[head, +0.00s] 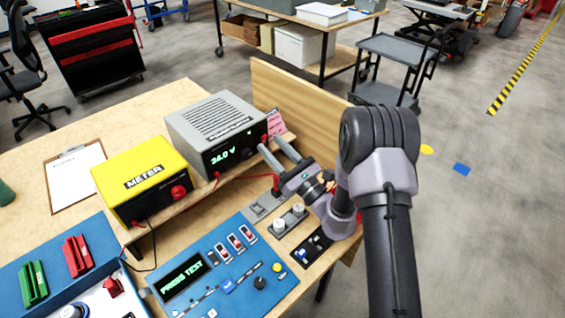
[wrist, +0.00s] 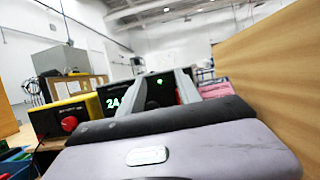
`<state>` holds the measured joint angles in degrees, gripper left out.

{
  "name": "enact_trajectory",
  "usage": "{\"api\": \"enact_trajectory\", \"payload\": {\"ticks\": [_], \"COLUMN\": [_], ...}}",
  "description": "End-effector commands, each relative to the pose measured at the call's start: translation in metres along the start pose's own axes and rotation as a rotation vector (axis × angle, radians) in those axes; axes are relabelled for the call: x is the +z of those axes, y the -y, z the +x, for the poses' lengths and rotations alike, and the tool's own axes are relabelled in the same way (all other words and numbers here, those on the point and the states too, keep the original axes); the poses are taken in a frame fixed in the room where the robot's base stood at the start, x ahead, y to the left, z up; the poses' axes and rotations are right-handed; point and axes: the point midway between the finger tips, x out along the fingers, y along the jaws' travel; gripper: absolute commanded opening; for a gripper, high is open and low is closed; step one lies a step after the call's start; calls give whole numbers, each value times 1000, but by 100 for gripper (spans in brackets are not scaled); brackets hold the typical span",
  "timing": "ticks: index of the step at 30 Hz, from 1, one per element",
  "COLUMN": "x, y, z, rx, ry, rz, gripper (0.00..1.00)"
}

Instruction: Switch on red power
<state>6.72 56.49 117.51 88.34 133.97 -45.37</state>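In the wrist view the power supply's dark front (wrist: 117,97) shows beyond the gripper (wrist: 164,74), with red beside the right finger. A red lever (head: 277,184) stands upright on a grey base below my gripper.
The yellow meter (head: 143,177) stands left of the power supply. A blue panel reading PRESS TEST (head: 222,275) and white knobs (head: 279,226) lie in front. A wooden board (head: 300,105) rises behind the gripper. A pink note (head: 277,123) is near the fingers.

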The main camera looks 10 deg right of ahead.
Motion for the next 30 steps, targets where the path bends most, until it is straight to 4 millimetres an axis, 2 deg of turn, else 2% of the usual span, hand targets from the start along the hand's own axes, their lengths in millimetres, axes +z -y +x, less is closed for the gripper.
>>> {"api": "enact_trajectory", "payload": {"ticks": [3,6,11,26,29,30], "x": [14,23,33,37,56,72], "y": [-17,-29,-41,-45,-65,-85], "z": [-31,-53,-73,-76,-67,-61], "rx": [-3,-4,-2,2,95,187], "ry": [-2,-2,-1,1,22,37], "rz": [5,4,1,0,-9,-20], "gripper": [40,40,40,40,40,40]}}
